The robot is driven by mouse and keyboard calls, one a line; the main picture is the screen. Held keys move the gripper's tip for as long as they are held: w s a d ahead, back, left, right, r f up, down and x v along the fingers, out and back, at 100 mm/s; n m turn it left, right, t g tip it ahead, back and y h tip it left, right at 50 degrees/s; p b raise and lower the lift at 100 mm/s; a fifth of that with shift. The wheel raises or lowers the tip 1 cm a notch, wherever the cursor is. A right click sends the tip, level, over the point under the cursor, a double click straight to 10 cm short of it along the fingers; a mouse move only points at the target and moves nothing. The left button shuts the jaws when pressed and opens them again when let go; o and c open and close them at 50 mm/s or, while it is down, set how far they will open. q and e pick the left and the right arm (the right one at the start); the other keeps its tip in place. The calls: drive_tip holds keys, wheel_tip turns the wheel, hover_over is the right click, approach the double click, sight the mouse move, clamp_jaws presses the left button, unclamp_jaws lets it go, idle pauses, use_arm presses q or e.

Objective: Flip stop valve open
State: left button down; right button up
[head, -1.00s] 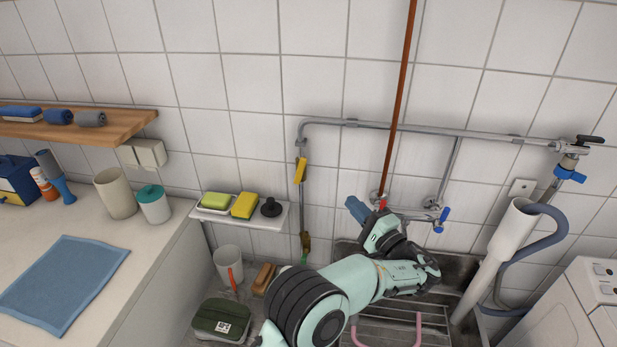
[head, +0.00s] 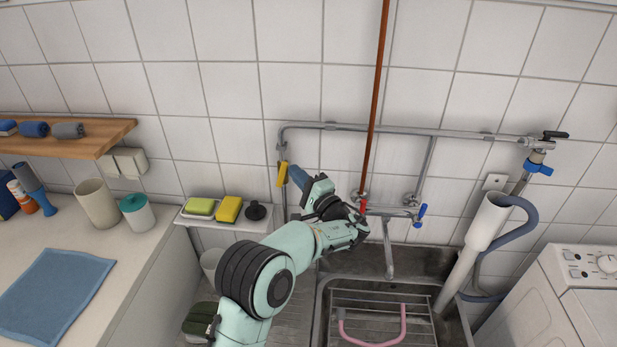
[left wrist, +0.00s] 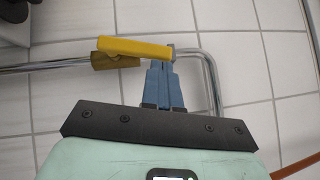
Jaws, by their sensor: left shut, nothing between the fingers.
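The stop valve's yellow lever (head: 283,173) is on the thin vertical pipe at the left end of the wall piping. In the left wrist view the yellow lever (left wrist: 135,48) lies nearly along the pipe, slightly tilted, above a brass valve body (left wrist: 118,62). My left gripper (head: 296,173) has its blue fingers shut and empty, just right of the lever. In the left wrist view the shut fingertips (left wrist: 160,68) are at the lever's end by the pipe bend; I cannot tell whether they touch. My right gripper is out of view.
A sink (head: 390,262) with a faucet (head: 388,240) lies below right. A copper-coloured pipe (head: 376,100) rises right of the gripper. The tiled wall is close behind the valve.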

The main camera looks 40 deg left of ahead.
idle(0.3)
use_arm(q)
drive_tip(key=shift+s+a+r+n+g+h+b, duration=0.2)
drive_tip(key=shift+s+a+r+n+h+b, duration=0.15)
drive_tip(key=shift+n+h+b, duration=0.2)
drive_tip(key=shift+s+a+r+n+g+h+b, duration=0.15)
drive_tip(key=shift+a+r+n+g+h+b, duration=0.1)
drive_tip(key=shift+a+n+h+b, duration=0.3)
drive_tip(key=shift+w+d, duration=0.1)
drive_tip(key=shift+d, duration=0.1)
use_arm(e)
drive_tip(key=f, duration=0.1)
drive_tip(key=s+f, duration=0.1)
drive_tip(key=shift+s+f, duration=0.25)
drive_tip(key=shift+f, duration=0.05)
